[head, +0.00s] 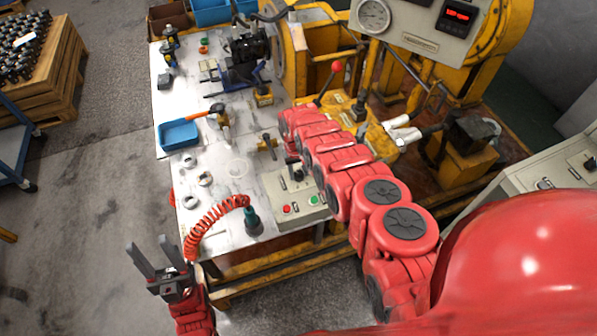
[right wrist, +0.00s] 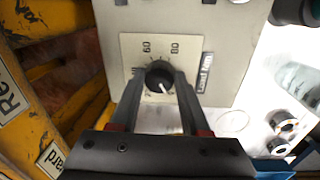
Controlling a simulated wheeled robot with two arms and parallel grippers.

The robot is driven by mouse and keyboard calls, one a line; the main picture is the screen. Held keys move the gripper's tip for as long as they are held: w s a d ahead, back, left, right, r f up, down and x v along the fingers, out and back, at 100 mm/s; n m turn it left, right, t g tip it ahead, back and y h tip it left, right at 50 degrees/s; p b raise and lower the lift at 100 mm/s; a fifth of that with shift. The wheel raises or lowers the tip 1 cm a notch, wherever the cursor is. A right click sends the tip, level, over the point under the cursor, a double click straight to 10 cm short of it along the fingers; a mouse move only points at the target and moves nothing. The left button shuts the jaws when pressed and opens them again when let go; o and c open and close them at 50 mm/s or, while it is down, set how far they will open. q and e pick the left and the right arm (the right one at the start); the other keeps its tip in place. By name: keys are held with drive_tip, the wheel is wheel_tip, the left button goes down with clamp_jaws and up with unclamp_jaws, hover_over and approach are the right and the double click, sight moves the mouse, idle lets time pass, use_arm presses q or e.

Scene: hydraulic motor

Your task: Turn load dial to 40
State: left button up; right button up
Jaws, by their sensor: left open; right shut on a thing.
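The load dial is a black round knob (right wrist: 158,74) on a cream scale plate, in the middle of the right wrist view. A "Load Nm" label is beside it. The numbers 60 and 80 show above the knob; lower numbers are partly hidden by my fingers. The knob's white mark points down and slightly right in that view. My right gripper (right wrist: 159,84) is shut on the knob, one finger on each side. In the head view it reaches down to the control box (head: 285,217), with the dial mostly hidden. My left gripper (head: 162,262) is open and empty, off the table's front left.
The box has a red button (head: 287,209) and a green button (head: 313,199). A green-tipped tool (head: 252,222) with a coiled red hose is left of it. A blue tray (head: 179,135) and metal rings (head: 190,201) lie on the table. Yellow machinery stands behind.

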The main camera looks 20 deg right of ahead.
clamp_jaws()
